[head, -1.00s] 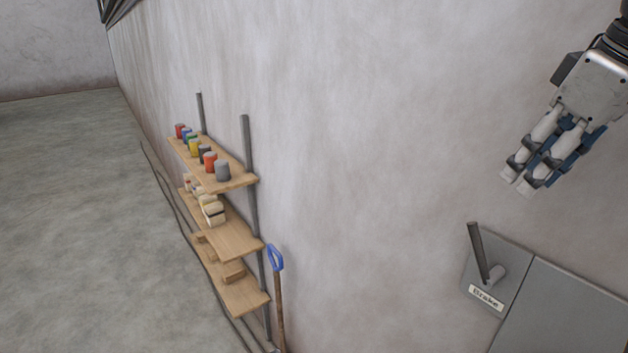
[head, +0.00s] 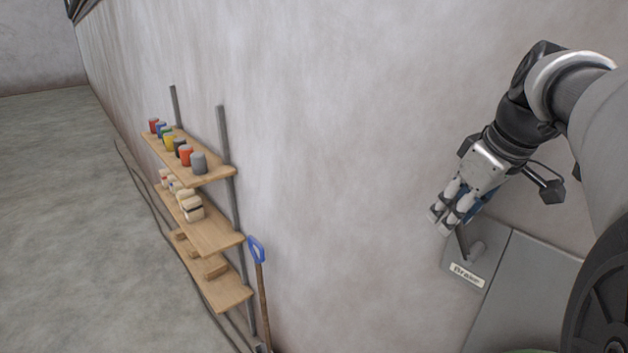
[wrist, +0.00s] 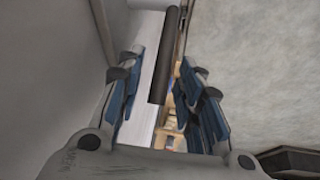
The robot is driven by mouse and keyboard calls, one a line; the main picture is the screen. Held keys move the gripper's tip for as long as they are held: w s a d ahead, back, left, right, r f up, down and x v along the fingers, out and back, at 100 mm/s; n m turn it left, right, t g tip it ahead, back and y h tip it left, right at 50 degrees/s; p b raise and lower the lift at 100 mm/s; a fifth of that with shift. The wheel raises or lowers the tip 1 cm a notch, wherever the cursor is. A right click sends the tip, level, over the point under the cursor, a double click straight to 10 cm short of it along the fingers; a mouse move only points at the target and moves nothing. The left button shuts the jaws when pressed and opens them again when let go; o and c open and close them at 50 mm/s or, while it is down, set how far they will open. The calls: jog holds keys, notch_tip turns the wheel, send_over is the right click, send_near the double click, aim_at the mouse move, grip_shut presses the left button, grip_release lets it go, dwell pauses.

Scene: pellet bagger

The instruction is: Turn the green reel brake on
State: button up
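The brake lever is a dark grey bar (head: 461,242) on a grey panel, pivoting at a round hub (head: 477,252) above a "Brake" label (head: 467,275). No green shows on the lever. In the head view my gripper (head: 443,219) points down-left at the lever's upper end, which the fingers partly hide. In the wrist view my gripper (wrist: 163,75) has its blue-padded fingers spread apart. The dark lever bar (wrist: 172,55) runs between them, with gaps visible on both sides. I cannot tell whether any finger touches it.
A grey cabinet front (head: 525,280) continues right of the brake panel. Left along the wall stands a wooden shelf (head: 215,236) with several cans and boxes. The floor (head: 70,220) at left is open.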

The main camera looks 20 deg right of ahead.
jog(key=shift+f, duration=0.15)
grip_shut()
dwell(0.4)
dwell(0.4)
